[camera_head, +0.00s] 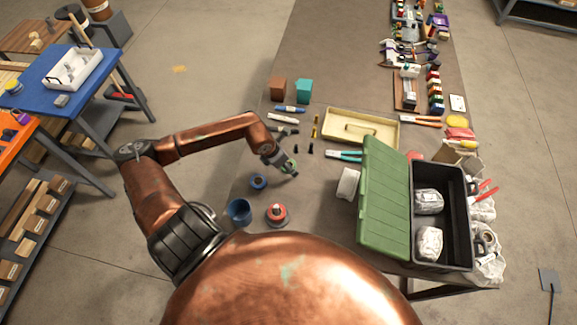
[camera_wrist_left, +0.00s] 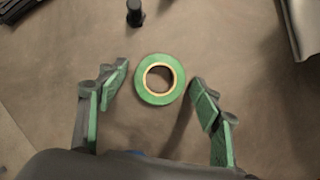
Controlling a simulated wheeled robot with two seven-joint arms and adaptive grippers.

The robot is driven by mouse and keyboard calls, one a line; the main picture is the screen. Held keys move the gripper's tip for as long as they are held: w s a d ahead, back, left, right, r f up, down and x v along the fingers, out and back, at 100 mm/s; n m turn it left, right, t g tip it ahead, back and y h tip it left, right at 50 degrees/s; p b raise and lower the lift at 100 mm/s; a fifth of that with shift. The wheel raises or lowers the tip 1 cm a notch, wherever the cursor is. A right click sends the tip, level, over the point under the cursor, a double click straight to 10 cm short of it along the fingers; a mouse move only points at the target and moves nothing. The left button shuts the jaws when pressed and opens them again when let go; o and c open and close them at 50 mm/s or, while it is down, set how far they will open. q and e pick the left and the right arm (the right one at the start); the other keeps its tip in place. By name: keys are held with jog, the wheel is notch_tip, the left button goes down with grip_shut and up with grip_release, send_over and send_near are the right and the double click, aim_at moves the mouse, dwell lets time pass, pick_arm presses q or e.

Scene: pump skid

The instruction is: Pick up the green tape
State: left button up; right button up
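The green tape (camera_wrist_left: 144,93) is a ring with a tan core, lying flat on the brown table in the left wrist view. It sits between and slightly beyond the two fingertips of my left gripper (camera_wrist_left: 158,84). The gripper is open, with a finger on each side and green pads facing inward. In the head view my left gripper (camera_head: 287,168) is low over the table and the tape shows only as a small green patch by its fingers, mostly hidden. My right gripper is not in view.
Small black pieces (camera_head: 296,149) stand just beyond the gripper. A case with an open green lid (camera_head: 384,200) and a cream tray (camera_head: 378,143) are to the right.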

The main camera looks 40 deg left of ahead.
pick_arm(q)
jog(key=c, duration=0.9)
jog(key=shift+c, duration=0.2)
